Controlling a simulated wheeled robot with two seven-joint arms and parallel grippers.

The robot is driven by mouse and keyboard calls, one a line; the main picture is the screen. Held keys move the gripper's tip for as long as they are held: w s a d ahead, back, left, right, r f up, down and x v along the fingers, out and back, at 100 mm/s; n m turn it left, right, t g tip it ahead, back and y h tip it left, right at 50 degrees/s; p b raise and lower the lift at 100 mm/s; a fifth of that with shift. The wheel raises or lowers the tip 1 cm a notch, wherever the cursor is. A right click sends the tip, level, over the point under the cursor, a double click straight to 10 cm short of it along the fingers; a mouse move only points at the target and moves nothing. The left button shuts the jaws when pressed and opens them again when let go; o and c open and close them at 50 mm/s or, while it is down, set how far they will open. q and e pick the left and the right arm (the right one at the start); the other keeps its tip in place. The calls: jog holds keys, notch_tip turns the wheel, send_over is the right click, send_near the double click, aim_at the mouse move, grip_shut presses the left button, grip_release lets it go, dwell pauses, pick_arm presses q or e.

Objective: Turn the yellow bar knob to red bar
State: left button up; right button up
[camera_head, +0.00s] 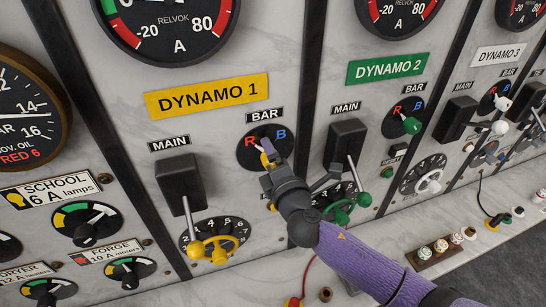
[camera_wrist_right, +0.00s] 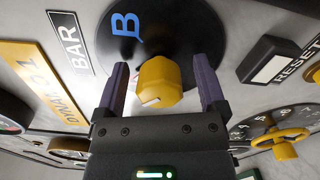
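The yellow bar knob (camera_wrist_right: 158,80) sits on a round black dial (camera_head: 247,157) under the BAR label of the DYNAMO 1 panel. The dial carries a red R (camera_head: 250,140) and a blue B (camera_head: 281,133); only the B shows in the right wrist view (camera_wrist_right: 125,27). My right gripper (camera_wrist_right: 163,82) is open, with one purple finger on each side of the knob and a gap on both sides. In the head view this gripper (camera_head: 268,158) mostly hides the knob, so I cannot tell clearly which letter it points to. My left gripper is out of view.
A MAIN lever switch (camera_head: 181,184) and a yellow-handled numbered dial (camera_head: 214,240) are left of and below the knob. The DYNAMO 2 switch (camera_head: 345,143) stands out close to my right arm. A RESET button (camera_wrist_right: 269,68) is beside the dial.

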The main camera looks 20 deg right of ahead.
jog(key=s+b, duration=0.1)
jog(key=s, duration=0.9)
jog(key=shift+d+b, duration=0.2)
jog(key=shift+b, duration=0.2)
